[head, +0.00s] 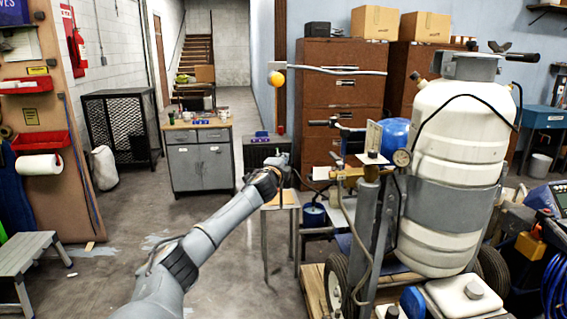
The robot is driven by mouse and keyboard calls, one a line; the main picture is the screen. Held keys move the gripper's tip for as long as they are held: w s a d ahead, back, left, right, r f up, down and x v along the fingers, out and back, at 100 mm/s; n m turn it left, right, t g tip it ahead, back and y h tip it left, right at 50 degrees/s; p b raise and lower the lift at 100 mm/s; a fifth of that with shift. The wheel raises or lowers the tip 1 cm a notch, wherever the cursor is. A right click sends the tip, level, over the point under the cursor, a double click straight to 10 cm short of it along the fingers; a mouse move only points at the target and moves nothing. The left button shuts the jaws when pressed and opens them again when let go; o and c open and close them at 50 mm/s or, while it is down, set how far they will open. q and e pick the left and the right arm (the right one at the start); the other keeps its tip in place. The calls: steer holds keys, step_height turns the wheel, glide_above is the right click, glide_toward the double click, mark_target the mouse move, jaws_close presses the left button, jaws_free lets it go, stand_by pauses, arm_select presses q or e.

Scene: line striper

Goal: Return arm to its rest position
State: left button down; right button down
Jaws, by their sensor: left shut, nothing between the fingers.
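My left arm reaches in from the bottom left toward the middle of the head view. My left gripper (281,162) is at its far end, shut and empty. It appears in front of the dark box behind it and above a small stand (282,201). The line striper (447,170), with a large white tank, a gauge and wheels, stands to the right of the gripper. A gap shows between the gripper and the striper's frame in the picture; the depth between them is hard to tell. My right gripper is not in view.
A grey cabinet (200,160) with a wooden top stands behind my arm. A step stool (25,262) is at the left. Brown filing cabinets (342,92) with cardboard boxes stand at the back. Open floor (115,225) lies left of my arm.

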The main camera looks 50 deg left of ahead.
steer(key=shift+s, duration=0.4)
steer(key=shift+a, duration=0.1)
